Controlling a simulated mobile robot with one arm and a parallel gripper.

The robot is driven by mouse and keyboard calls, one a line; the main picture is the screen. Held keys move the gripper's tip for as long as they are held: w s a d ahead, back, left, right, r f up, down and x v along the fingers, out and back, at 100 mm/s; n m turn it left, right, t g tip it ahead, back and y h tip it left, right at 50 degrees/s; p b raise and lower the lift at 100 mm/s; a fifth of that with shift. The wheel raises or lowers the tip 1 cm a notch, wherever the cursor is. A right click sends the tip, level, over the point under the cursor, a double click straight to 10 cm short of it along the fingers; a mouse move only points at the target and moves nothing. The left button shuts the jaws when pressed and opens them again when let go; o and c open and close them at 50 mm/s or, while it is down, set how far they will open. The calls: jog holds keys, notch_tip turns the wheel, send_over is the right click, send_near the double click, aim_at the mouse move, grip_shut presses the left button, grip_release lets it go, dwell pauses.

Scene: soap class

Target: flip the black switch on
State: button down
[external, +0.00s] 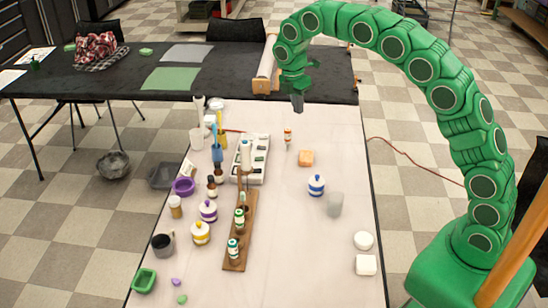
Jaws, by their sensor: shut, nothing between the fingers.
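A white block-like strip (259,158) with several small dark patches on top lies on the white-covered table, left of its middle. The black switch may be one of these patches, but they are too small for me to tell it or its position. My green arm arches in from the right. My gripper (298,104) points down, shut and empty, above the far part of the table. It is up and to the right of the white strip, apart from it.
Bottles and jars crowd the left of the white table (290,262), with a wooden rack (228,262) among them. A small bottle (288,138), an orange block (306,158), a blue-striped jar (316,185) and a grey cup (334,204) stand right of the strip.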

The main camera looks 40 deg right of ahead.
jog(key=w+a+f+n, duration=0.8)
jog(key=w+a+f, duration=0.2)
jog(key=w+f, duration=0.1)
jog(key=shift+f, duration=0.45)
jog(key=shift+f, duration=0.1)
send_near(261, 170)
jog(key=f, duration=0.5)
jog(key=shift+s+d+f, duration=0.15)
jog(key=shift+s+f, duration=0.05)
jog(key=shift+s, duration=0.2)
jog(key=shift+d+f, duration=0.1)
jog(key=shift+f, duration=0.65)
